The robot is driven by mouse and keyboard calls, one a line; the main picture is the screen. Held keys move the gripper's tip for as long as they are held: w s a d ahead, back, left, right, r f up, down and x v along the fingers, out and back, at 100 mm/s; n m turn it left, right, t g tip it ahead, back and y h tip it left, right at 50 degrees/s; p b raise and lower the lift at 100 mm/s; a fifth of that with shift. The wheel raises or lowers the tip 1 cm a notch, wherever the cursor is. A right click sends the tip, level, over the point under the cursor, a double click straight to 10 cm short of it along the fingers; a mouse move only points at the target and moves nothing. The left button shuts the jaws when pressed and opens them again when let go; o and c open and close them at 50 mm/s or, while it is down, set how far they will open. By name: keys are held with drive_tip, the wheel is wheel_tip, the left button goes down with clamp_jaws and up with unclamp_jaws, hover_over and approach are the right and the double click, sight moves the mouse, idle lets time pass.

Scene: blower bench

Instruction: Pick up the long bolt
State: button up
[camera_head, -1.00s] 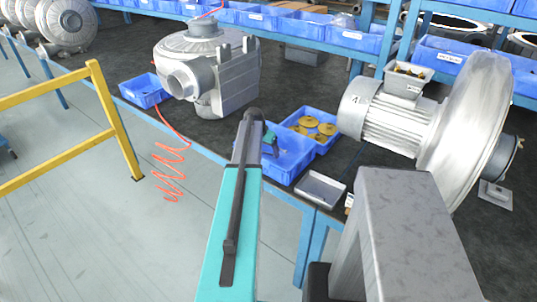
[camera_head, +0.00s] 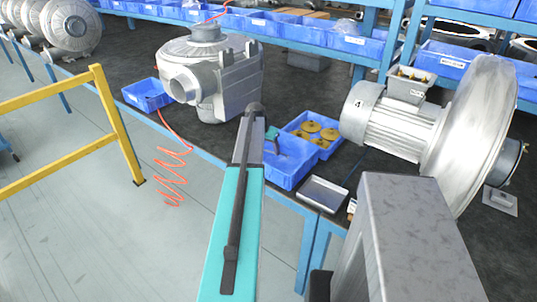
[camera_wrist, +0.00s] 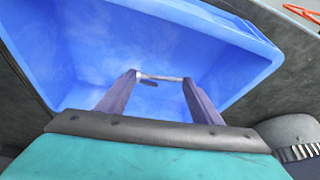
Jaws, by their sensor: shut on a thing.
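The long bolt (camera_wrist: 165,79) is a thin grey metal rod lying crosswise between my two fingertips in the wrist view. My gripper (camera_wrist: 158,78) is shut on it, with one finger at each end. The blue bin (camera_wrist: 215,50) is beneath and around the fingers, and its inner floor looks empty where I see it. In the head view the same blue bin (camera_head: 291,170) stands at the bench's front edge. The teal end of my arm shows at this bin, but the fingertips and bolt cannot be made out there.
A blue bin with yellow-brown round parts (camera_head: 313,133) stands just behind. A grey metal tray (camera_head: 323,193) lies to the right. The large blower with motor (camera_head: 395,122) is further right, and a grey blower housing (camera_head: 215,75) stands at left. A yellow rail (camera_head: 115,115) is at left.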

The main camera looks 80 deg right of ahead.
wheel_tip(320, 180, up, 6)
drive_tip(key=b, duration=0.1)
idle(0.4)
drive_tip(key=shift+r, duration=0.1)
idle(0.4)
